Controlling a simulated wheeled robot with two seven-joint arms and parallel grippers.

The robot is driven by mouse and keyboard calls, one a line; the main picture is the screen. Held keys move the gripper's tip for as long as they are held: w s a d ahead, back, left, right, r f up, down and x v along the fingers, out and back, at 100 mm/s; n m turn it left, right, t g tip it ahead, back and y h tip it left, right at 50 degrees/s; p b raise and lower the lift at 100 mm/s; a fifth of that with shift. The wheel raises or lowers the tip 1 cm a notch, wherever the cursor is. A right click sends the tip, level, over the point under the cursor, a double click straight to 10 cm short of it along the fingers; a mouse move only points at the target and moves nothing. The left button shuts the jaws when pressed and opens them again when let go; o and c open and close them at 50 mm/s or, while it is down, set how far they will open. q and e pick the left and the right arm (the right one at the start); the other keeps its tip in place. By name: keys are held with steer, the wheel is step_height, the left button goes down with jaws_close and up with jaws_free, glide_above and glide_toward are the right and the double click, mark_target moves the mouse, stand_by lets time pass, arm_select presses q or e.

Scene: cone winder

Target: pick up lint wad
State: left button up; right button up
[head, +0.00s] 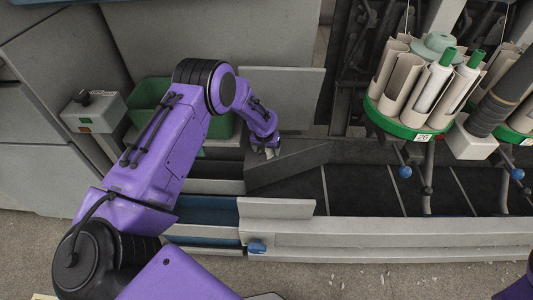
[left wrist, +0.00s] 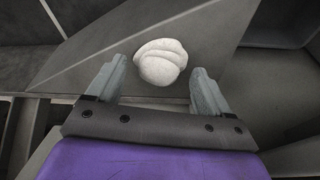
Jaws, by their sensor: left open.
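The lint wad (left wrist: 161,62) is a white, rounded, lumpy piece in the left wrist view. It lies on a grey sloped panel (left wrist: 110,55), just beyond and between my left fingertips. My left gripper (left wrist: 158,78) is open, with one finger on each side and a gap to the wad; I cannot tell its exact height above the panel. In the head view my left gripper (head: 268,152) reaches down at the grey sloped panel (head: 290,163), and the wad cannot be made out there. My right gripper is not in view.
A green bin (head: 150,92) stands behind my left arm. A round green-rimmed carrier (head: 398,127) with tubes stands at the right. A low grey wall (head: 390,232) runs along the front. Dark divided channel floor (head: 360,185) lies to the right of the panel.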

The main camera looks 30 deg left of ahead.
arm_select(q)
steer(key=c, duration=1.2)
steer(key=shift+r, duration=0.1)
